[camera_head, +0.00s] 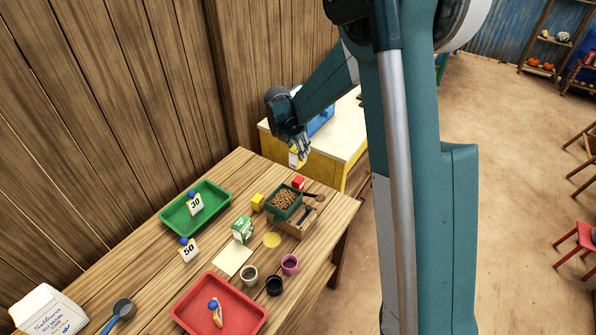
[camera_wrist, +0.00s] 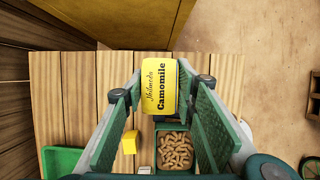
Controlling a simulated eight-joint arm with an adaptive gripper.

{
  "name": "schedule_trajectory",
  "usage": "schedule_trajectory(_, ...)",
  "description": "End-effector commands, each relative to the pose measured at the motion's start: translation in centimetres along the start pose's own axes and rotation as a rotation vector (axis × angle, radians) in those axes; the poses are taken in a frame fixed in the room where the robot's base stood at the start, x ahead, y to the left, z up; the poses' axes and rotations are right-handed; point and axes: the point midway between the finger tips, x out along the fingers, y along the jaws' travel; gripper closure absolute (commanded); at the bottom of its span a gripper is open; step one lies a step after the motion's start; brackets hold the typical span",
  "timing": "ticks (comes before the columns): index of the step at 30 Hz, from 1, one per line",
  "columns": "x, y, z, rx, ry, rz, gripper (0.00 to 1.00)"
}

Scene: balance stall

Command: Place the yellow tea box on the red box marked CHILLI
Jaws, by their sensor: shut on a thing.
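My gripper (camera_head: 299,150) is shut on the yellow tea box (camera_wrist: 160,85), which is lettered "Camomile" and sits between the green finger pads in the wrist view. In the head view, the gripper holds it in the air above the table's far end, and only a small part of the box (camera_head: 293,160) shows. A small red box (camera_head: 298,183) stands on the table below the gripper, behind the tray of pellets. Its lettering is too small to read. I cannot make out the red box in the wrist view.
A green tray of brown pellets (camera_head: 285,199) sits on a wooden crate, with a yellow block (camera_head: 258,202) beside it. A green-and-white box (camera_head: 242,229), small cups, a green tray (camera_head: 201,222) and a red tray (camera_head: 235,310) are nearer. A yellow cabinet (camera_head: 322,170) stands beyond the table.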

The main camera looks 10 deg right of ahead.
Motion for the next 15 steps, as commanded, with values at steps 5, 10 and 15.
schedule_trajectory(5, 2.3, 0.0, -0.9, 0.000, 0.000, 0.000, 0.84)
schedule_trajectory(10, 4.0, 0.0, -1.6, 0.000, 0.000, 0.000, 0.84)
schedule_trajectory(15, 4.5, 0.0, -1.9, 0.000, 0.000, 0.000, 0.84)
